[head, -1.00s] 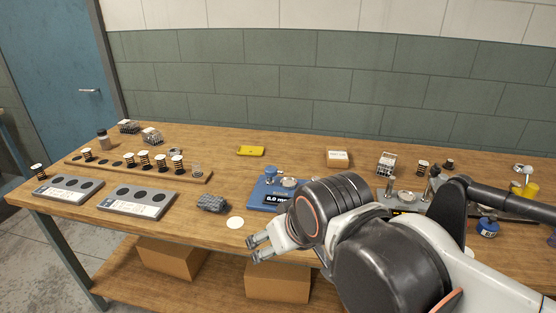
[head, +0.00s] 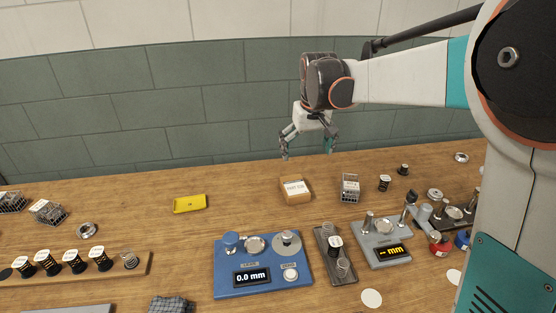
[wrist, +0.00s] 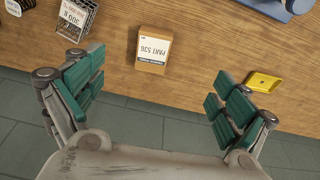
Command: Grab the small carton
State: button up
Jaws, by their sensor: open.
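The small carton (head: 295,191) is a tan box with a white label on top. It sits on the wooden table near the back edge in the head view.
A wire basket (head: 349,187) stands right of the carton, and a yellow tray (head: 189,203) lies to its left. A blue gauge base (head: 262,262) and a grey gauge (head: 382,243) stand in front. The tiled wall (head: 180,100) rises behind the table.

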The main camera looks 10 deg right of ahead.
jog(key=w+f+g+p, duration=0.15)
jog(key=w+f, duration=0.25)
jog(key=w, duration=0.4)
jog(key=p, duration=0.2)
send_over(295, 185)
notch_tip(295, 185, down, 5)
jog(key=shift+g, duration=0.45)
jog(key=f, duration=0.3)
jog(key=f+b, duration=0.1)
jog(key=f, duration=0.5)
jog(key=shift+w+a+f+b, duration=0.1)
jog(key=shift+w+a+b, duration=0.2)
jog(key=shift+w+b, duration=0.05)
jog(key=shift+s+d+f+b, duration=0.15)
jog(key=shift+f+b, duration=0.35)
jog(key=shift+f, duration=0.85)
jog(key=shift+s+d+f+b, duration=0.1)
jog(key=shift+f+b, duration=0.4)
jog(key=shift+f, duration=0.8)
jog(key=shift+r, duration=0.1)
jog(key=c, duration=1.4)
